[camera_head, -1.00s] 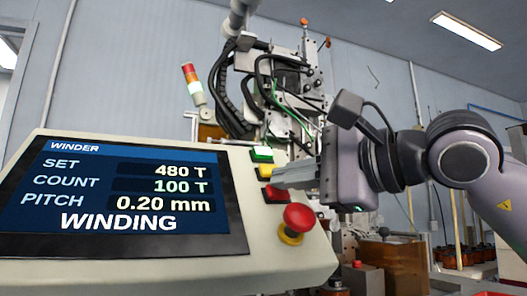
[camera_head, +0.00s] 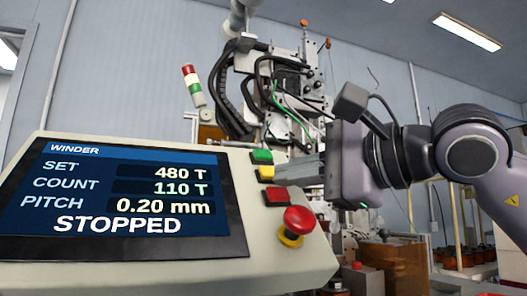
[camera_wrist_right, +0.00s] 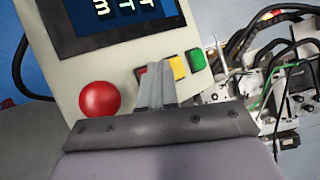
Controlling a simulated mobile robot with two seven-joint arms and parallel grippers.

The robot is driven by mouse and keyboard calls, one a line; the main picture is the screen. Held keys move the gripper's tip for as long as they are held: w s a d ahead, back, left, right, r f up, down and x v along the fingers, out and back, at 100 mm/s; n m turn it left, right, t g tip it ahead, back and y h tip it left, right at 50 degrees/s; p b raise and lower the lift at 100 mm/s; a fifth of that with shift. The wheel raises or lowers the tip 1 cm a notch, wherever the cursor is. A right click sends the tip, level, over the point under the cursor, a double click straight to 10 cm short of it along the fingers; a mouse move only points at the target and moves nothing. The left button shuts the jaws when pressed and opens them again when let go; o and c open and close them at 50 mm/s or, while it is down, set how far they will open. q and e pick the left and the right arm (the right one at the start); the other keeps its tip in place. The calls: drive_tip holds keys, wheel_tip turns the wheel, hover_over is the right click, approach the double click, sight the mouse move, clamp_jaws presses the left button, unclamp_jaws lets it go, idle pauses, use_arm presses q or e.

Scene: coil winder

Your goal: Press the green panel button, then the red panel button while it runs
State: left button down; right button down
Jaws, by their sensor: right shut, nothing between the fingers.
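The winder panel (camera_head: 150,262) has a screen (camera_head: 120,200) reading STOPPED, SET 480 T, COUNT 110 T and PITCH 0.20 mm. The green button (camera_head: 262,157) is at the top of the button column, the yellow one (camera_head: 265,174) below it, and the red button (camera_head: 277,197) lowest. My right gripper (camera_head: 277,177) is shut and empty, its tips by the yellow button and just above the red one; contact cannot be told. In the wrist view its fingers (camera_wrist_right: 157,80) hide most of the red button; the green button (camera_wrist_right: 196,60) shows clear. My left gripper is not in view.
A red mushroom stop knob (camera_head: 298,220) on a yellow collar juts from the panel below the red button. The winder machine (camera_head: 285,85) with cables and a stack light (camera_head: 193,85) stands behind.

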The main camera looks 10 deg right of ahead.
drive_tip(key=shift+s+r, duration=0.1)
idle(0.3)
drive_tip(key=shift+s+r, duration=0.25)
drive_tip(key=s+r, duration=0.1)
drive_tip(key=s+r+p, duration=0.1)
drive_tip(key=s, duration=0.1)
drive_tip(key=shift+s+d+r, duration=0.1)
drive_tip(key=shift+d+r, duration=0.25)
drive_tip(key=shift+p, duration=0.3)
